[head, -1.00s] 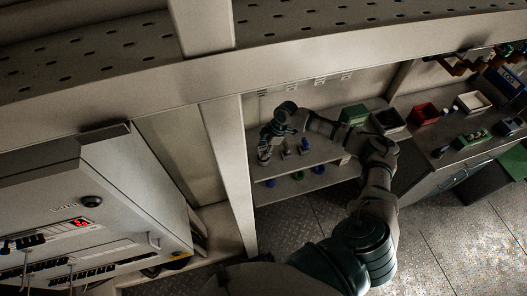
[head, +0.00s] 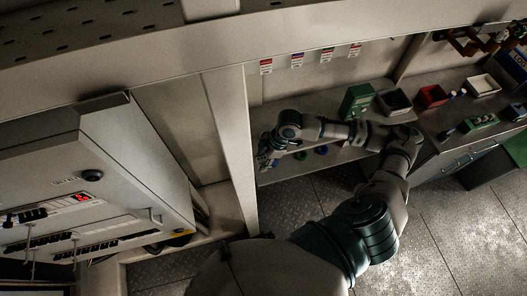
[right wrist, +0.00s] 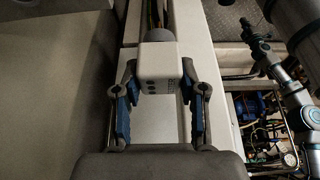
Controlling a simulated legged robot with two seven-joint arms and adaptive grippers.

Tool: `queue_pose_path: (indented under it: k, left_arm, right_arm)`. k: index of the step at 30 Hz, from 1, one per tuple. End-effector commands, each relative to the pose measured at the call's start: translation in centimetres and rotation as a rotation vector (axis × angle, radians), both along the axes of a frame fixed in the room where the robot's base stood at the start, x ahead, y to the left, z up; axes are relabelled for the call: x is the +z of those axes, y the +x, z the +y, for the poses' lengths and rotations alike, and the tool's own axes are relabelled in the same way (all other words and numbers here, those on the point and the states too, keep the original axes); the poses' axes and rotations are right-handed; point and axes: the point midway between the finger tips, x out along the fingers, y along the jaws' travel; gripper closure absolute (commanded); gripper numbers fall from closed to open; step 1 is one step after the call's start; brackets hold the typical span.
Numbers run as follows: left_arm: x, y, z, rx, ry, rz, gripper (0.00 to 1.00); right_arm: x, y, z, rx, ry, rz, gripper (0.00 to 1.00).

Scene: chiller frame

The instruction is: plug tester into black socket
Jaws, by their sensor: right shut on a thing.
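My right gripper (right wrist: 158,105) fills the middle of the right wrist view, with blue pads on both fingers. It is shut on a white block with dark holes and a grey rounded end, which I take to be the tester (right wrist: 160,68). In the head view the right gripper (head: 265,156) is small and dark, at the left end of the shelf, close beside the upright post. I cannot pick out the black socket. My left gripper is not in view.
A grey cabinet (head: 120,150) with a red display stands at the left, beside the post (head: 232,140). A green box (head: 357,100), a red bin (head: 432,96) and other bins stand on the shelf and bench. Floor (head: 440,215) is open below.

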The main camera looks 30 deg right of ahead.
Motion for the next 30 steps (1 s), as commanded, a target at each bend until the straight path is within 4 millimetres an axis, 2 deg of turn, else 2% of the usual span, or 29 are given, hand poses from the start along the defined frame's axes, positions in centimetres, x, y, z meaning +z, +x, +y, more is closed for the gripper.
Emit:
queue_pose_path:
  k: [12, 16, 20, 27, 30]
  left_arm:
    - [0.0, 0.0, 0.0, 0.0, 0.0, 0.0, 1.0]
    - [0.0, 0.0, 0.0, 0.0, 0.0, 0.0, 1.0]
    - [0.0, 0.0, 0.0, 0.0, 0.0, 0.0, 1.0]
    - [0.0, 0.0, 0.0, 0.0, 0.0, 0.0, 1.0]
    - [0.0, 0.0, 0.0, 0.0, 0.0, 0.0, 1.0]
  right_arm:
    - [0.0, -0.1, 0.1, -0.002, 0.0, 0.0, 0.9]
    - [0.2, 0.6, 0.2, -0.074, 0.0, -0.002, 0.9]
    - [0.8, 2.6, 0.5, -0.295, 0.003, -0.005, 0.9]
    - [3.3, 7.5, 1.3, -0.887, 0.005, -0.008, 0.9]
    - [4.5, 8.9, 1.5, -1.091, 0.003, -0.006, 0.9]
